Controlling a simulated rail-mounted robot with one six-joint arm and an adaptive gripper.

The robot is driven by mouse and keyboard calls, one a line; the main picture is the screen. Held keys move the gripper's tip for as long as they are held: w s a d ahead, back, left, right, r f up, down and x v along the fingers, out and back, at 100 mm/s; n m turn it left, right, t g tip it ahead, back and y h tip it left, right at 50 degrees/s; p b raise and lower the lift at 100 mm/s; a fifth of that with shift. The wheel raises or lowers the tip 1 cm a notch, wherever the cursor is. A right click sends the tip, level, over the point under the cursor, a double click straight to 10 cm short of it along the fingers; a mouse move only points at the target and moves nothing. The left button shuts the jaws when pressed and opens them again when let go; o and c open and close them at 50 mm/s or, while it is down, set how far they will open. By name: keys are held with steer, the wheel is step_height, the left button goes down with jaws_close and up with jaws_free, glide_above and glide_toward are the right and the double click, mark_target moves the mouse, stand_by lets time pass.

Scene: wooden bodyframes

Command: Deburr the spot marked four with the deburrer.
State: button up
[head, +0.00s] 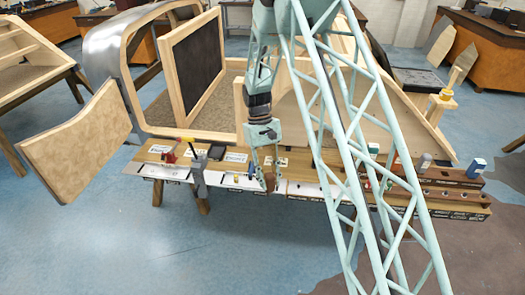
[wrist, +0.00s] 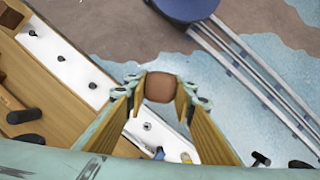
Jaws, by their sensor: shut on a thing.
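My gripper (head: 268,180) hangs over the front edge of the workbench (head: 207,205), with its fingers pointing down. It is shut on a brown rounded piece (head: 270,183), which also shows between the fingertips in the wrist view (wrist: 160,87). I see only the blunt end of this piece, so I cannot tell from its shape whether it is the deburrer. White label cards (head: 236,157) lie along the bench top, but their numbers are too small to read. I cannot make out a spot marked four.
A wooden bodyframe with a dark panel (head: 196,68) stands behind the bench. A tan board (head: 82,142) juts out at the left. The floor in front is clear.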

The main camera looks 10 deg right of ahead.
steer(key=w+r+n+t+h+p, duration=0.2)
steer(key=w+r+n+h+p, duration=0.1)
steer(key=w+r+n, duration=0.4)
steer(key=w+n+p, duration=0.1)
steer(key=w+n, duration=0.1)
steer(key=n, duration=0.2)
steer(key=shift+w+a+n+t+h+p, duration=0.15)
steer(key=shift+w+n+t+h+p, duration=0.1)
steer(key=shift+n+t+h+p, duration=0.1)
steer(key=shift+f, duration=0.1)
step_height(320, 180, down, 8)
steer(key=b, duration=0.4)
steer(key=shift+f, duration=0.15)
stand_by(0.4)
steer(key=shift+f, duration=0.45)
stand_by(1.7)
steer(key=shift+b, duration=0.3)
steer(key=n+t, duration=0.1)
steer(key=n, duration=0.2)
steer(key=n+t+b, duration=0.1)
steer(key=n, duration=0.2)
steer(key=shift+s+f, duration=0.1)
stand_by(0.4)
